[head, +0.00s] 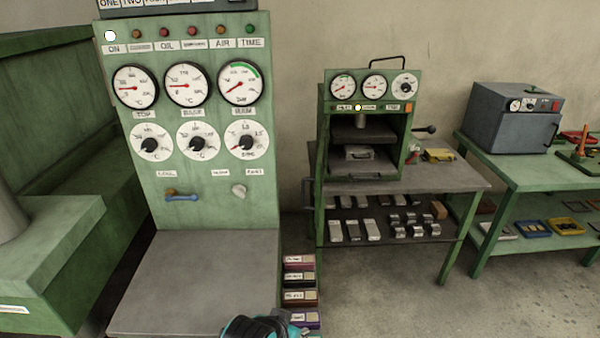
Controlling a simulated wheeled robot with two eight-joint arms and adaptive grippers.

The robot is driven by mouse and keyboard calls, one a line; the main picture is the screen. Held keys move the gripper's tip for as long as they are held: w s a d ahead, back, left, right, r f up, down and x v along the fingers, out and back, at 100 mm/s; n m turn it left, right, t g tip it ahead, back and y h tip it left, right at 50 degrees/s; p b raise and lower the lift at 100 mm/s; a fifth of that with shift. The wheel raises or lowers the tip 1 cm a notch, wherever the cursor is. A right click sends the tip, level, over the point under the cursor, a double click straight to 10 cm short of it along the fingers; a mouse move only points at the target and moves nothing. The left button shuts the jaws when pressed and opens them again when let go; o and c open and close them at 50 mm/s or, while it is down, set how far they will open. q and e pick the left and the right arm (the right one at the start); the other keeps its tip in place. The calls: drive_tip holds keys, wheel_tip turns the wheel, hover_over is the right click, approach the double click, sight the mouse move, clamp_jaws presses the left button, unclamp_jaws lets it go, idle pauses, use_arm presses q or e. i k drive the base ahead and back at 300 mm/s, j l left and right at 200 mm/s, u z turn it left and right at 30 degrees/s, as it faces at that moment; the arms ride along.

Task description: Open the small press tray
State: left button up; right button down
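The small press (368,90) is a green box with dials on its front, standing on a green-legged table at centre right. Its front cavity is open. Inside are a dark upper plate (362,133), a grey block with a handle (359,153), and a dark tray-like plate (362,168) at the bottom with a handle at its front edge. The tray appears to be within the press frame; I cannot tell exactly how far in it sits. A teal and black part of my own arm shows at the bottom edge, well short of the press. Neither gripper's fingers are visible.
A large green control panel (205,212) with a bare grey bench (195,280) stands at left centre. Labelled boxes (299,281) are stacked beside it. The press table (445,178) holds metal blocks on its lower shelf. A grey oven (512,118) stands on another table at right. Floor between is clear.

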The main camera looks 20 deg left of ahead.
sight(381, 165)
drive_tip(key=k+j, duration=0.25)
drive_tip(key=j, duration=0.2)
drive_tip(key=k+j+z, duration=0.1)
drive_tip(key=j, duration=0.35)
drive_tip(key=k+j, duration=0.6)
drive_tip(key=j, duration=0.25)
drive_tip(key=k+j+z, duration=0.1)
drive_tip(key=k+j, duration=0.15)
drive_tip(key=j, duration=0.2)
drive_tip(key=i+l, duration=0.15)
drive_tip(key=l, duration=0.25)
drive_tip(key=i+l, duration=0.15)
drive_tip(key=l, duration=0.25)
drive_tip(key=i+l, duration=0.15)
drive_tip(key=l, duration=0.25)
drive_tip(key=i+l, duration=0.15)
drive_tip(key=l, duration=0.25)
drive_tip(key=i+l, duration=0.15)
drive_tip(key=l, duration=0.25)
drive_tip(key=i+l, duration=0.2)
drive_tip(key=l, duration=0.2)
drive_tip(key=i+l, duration=0.15)
drive_tip(key=l, duration=0.25)
drive_tip(key=i+l, duration=0.2)
drive_tip(key=i, duration=0.25)
drive_tip(key=i+l, duration=0.2)
drive_tip(key=i, duration=0.3)
drive_tip(key=i+j, duration=0.65)
drive_tip(key=i, duration=0.25)
